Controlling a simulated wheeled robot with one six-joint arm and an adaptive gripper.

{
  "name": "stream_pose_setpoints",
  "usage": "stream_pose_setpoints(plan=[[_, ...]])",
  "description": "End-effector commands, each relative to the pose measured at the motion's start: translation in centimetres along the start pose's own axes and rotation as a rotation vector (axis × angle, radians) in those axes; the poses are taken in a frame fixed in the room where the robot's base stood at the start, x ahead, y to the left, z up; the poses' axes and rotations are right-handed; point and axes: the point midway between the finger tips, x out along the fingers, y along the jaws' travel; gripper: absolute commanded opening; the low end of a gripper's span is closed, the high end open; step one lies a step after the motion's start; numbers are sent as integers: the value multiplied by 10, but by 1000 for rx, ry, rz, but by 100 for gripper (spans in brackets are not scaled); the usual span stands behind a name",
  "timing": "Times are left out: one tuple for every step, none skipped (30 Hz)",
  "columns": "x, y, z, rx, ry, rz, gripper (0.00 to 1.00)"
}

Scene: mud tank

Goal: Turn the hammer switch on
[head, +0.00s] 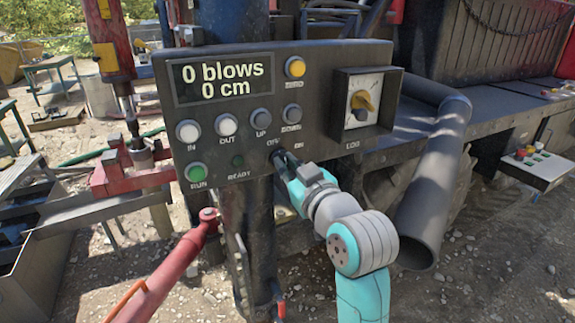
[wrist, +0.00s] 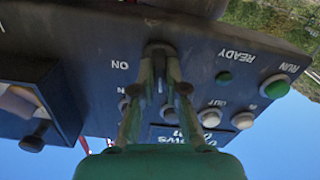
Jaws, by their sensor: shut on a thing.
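The dark control panel (head: 230,130) faces me in the head view. The hammer switch sits at its lower edge by the OFF and ON labels, mostly hidden there behind my gripper (head: 284,160). In the wrist view the panel appears upside down, and my gripper (wrist: 159,70) reaches to the dark switch lever (wrist: 160,80) between its fingers. The fingers are shut on the lever. The ON label (wrist: 120,65) shows to the left of the fingers in the wrist view. Which way the lever is turned is unclear. The display (head: 222,78) reads 0 blows, 0 cm.
Several round buttons, including the white OUT button (head: 227,124) and green RUN button (head: 195,172), surround the switch. A large dark pipe (head: 434,180) hangs right of my arm; a red bar (head: 165,270) stands lower left.

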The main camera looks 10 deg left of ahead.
Motion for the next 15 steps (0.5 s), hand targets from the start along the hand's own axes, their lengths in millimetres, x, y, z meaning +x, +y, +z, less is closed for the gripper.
stream_pose_setpoints(plan=[[0,0,0,33,0,0,0],[0,0,0,57,0,0,0],[0,0,0,90,0,0,0],[0,0,0,115,0,0,0],[0,0,0,142,0,0,0],[0,0,0,180,0,0,0],[0,0,0,208,0,0,0],[0,0,0,236,-1,0,0],[0,1,0,275,0,0,0],[0,1,0,303,-1,0,0],[0,1,0,332,-1,0,0],[0,1,0,371,-1,0,0],[0,1,0,399,-1,0,0],[0,1,0,427,-1,0,0],[0,1,0,466,-1,0,0]])
